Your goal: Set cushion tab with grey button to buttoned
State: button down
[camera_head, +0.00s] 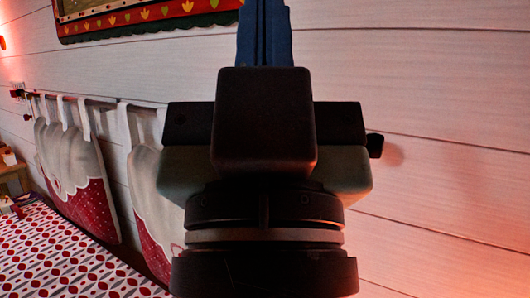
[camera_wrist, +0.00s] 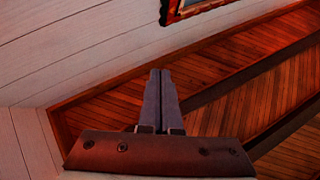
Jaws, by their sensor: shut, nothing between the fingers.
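Two red and white cushions hang by pale tabs from a rod along the white plank wall in the head view. The left cushion (camera_head: 90,200) shows nearly whole. The right cushion (camera_head: 148,205) is partly hidden behind my gripper and wrist. Several tabs (camera_head: 82,118) loop at the rod (camera_head: 66,97); I cannot make out a grey button or tell which tab is unbuttoned. My gripper (camera_head: 264,8) is shut and empty, its blue-grey fingers pointing up in the head view, apart from the cushions. In the wrist view its fingers (camera_wrist: 160,72) lie together, and no cushion shows.
A bed with a red and grey patterned cover (camera_head: 60,255) lies below the cushions. A framed picture (camera_head: 150,14) hangs on the wall above. A small wooden table (camera_head: 14,178) stands at the far left. The wrist view faces a wooden ceiling (camera_wrist: 235,75) and white planks (camera_wrist: 70,45).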

notch_tip(320, 180, up, 6)
jog(key=p, duration=0.4)
jog(key=w+a+f+m+g+h+p, duration=0.3)
jog(key=w+f+g+p, duration=0.3)
jog(key=w+f, duration=0.65)
jog(key=s+a+f+m+g+h+p, duration=0.15)
jog(key=f+g, duration=0.25)
jog(key=f, duration=0.5)
jog(key=s+d+f+m+g+h+p, duration=0.1)
jog(key=s+f+g+h+p, duration=0.15)
jog(key=f, duration=0.55)
jog(key=f+p+x, duration=0.1)
jog(key=p+x, duration=0.3)
jog(key=x, duration=0.9)
jog(key=shift+d+g, duration=0.15)
jog(key=shift+g, duration=0.3)
jog(key=shift+s+f, duration=0.1)
jog(key=shift+f, duration=0.2)
